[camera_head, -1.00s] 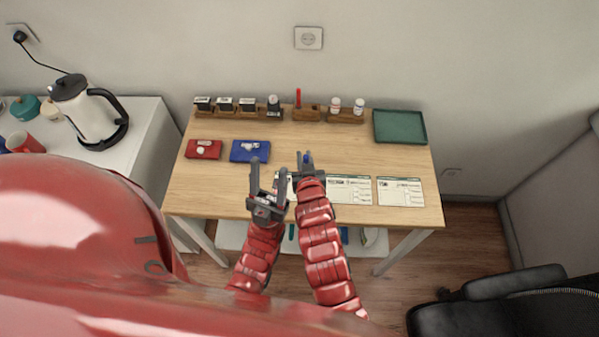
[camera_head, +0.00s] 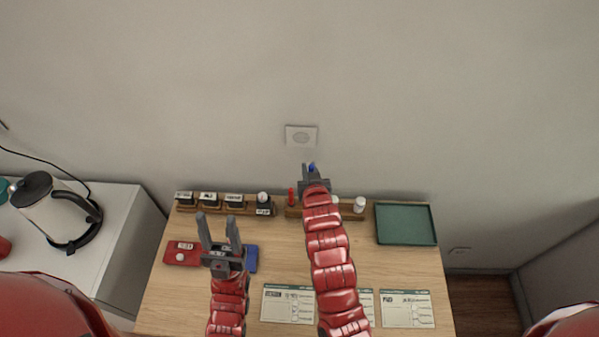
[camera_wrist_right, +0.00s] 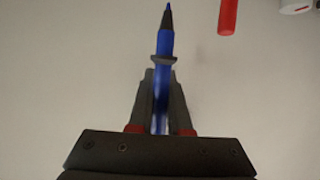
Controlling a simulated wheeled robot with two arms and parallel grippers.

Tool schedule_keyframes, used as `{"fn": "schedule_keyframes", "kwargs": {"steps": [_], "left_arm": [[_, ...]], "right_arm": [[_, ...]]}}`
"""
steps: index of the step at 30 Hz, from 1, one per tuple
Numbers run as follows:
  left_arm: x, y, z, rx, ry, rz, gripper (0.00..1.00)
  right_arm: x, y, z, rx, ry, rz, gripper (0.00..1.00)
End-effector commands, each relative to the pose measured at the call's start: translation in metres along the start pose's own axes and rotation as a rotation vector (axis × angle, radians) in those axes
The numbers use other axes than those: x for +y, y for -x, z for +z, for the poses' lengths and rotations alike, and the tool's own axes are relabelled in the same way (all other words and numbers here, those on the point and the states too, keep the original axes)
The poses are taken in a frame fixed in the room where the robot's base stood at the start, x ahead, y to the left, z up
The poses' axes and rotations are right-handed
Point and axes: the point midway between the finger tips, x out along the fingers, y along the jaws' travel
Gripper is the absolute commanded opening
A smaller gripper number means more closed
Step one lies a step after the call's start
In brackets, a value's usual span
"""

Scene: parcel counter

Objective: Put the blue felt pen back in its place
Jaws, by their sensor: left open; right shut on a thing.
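The blue felt pen (camera_wrist_right: 165,42) is held between the fingers of my right gripper (camera_wrist_right: 160,90), with its dark tip pointing away from the palm in the right wrist view. In the head view my right gripper (camera_head: 309,172) is raised at the back of the table, in front of the wall, and a bit of the blue pen shows at its fingertips. A red pen (camera_head: 291,196) stands upright in a wooden holder (camera_head: 293,212) just left of it. It also shows in the right wrist view (camera_wrist_right: 228,16). The arm hides part of the holder. My left gripper (camera_head: 219,232) is open and empty above the table.
Several stamps stand in a row at the back left (camera_head: 209,199). White-capped bottles (camera_head: 359,204) stand right of my right arm. A green tray (camera_head: 406,224) is at the back right. A red pad (camera_head: 182,253), a blue pad (camera_head: 252,258) and paper forms (camera_head: 407,309) lie on the table.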

Motion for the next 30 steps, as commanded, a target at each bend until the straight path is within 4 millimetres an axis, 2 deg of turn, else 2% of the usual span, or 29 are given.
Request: {"fn": "schedule_keyframes", "kwargs": {"steps": [11, 27, 30], "left_arm": [[0.0, 0.006, 0.001, 0.0, 0.0, 0.0, 0.5], [0.001, 0.019, 0.003, 0.0, 0.0, 0.0, 0.5], [0.001, 0.018, 0.003, 0.0, 0.0, 0.0, 0.5]], "right_arm": [[0.0, -0.006, 0.014, 0.0, 0.0, 0.0, 0.0], [0.0, -0.018, 0.046, -0.003, 0.001, 0.0, 0.0], [0.0, -0.018, 0.043, -0.001, 0.001, 0.0, 0.0]]}}
